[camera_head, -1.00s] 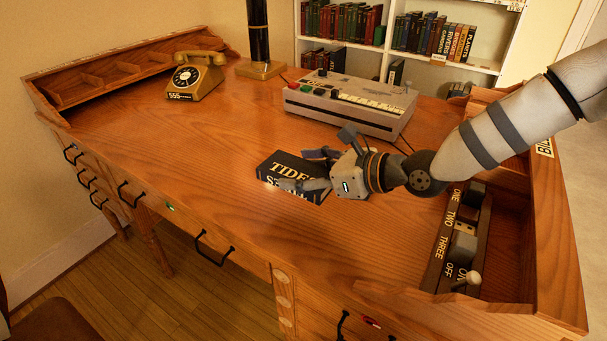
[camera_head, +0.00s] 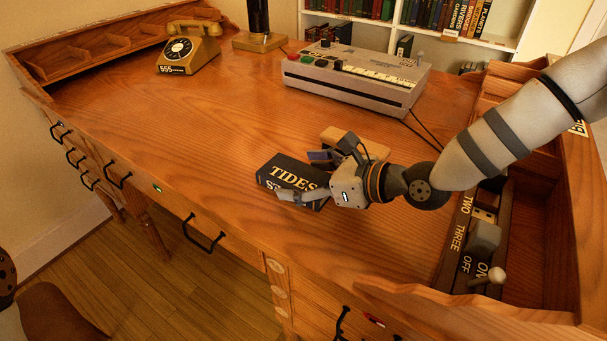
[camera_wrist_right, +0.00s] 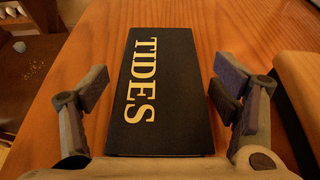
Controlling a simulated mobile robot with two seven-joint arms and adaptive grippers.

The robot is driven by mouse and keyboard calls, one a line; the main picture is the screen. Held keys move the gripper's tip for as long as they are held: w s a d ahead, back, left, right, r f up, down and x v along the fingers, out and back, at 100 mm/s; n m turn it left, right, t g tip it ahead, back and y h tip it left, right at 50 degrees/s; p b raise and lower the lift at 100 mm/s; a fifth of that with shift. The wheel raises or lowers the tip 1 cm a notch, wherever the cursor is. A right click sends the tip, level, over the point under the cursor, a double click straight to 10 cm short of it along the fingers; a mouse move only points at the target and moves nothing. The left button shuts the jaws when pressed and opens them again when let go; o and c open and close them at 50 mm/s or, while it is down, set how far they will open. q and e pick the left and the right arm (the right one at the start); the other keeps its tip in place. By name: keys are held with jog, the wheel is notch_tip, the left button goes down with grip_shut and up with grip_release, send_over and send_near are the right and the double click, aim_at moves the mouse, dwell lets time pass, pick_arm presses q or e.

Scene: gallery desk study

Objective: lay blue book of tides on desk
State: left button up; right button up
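The tides book (camera_head: 273,172) looks near-black, with "TIDES" in pale gold letters. It lies flat on the desk (camera_head: 200,120), near the middle. In the right wrist view, the book (camera_wrist_right: 165,100) lies between the two fingers. My right gripper (camera_head: 305,176) is open around it, low over the desk; it also shows in the wrist view (camera_wrist_right: 160,95). A gap shows at the left finger; the right finger is very close to the book's edge, and I cannot tell whether it touches. My left gripper is not in view.
A tan block-like thing (camera_head: 374,148) lies just behind my right gripper. A grey console (camera_head: 350,80) stands behind, a yellow telephone (camera_head: 189,50) at the far left. A switch panel (camera_head: 470,240) is at the right. The desk's left middle is clear.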

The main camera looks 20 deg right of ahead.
jog(key=shift+r, duration=0.1)
jog(key=shift+d+r, duration=0.1)
jog(key=shift+r, duration=0.15)
jog(key=p+v, duration=0.1)
jog(key=v, duration=0.2)
jog(key=p+v, duration=0.1)
jog(key=v, duration=0.3)
jog(key=p+v, duration=0.1)
jog(key=v, duration=0.3)
jog(key=shift+w+r+p, duration=0.15)
jog(key=shift+r+p, duration=0.15)
jog(key=shift+r, duration=0.1)
jog(key=shift+s, duration=0.3)
jog(key=shift+s+d+f, duration=0.1)
jog(key=shift+s+d, duration=0.05)
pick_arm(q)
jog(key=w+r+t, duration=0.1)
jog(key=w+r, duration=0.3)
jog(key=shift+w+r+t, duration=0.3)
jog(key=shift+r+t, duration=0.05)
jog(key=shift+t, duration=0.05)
pick_arm(e)
jog(key=shift+f, duration=0.15)
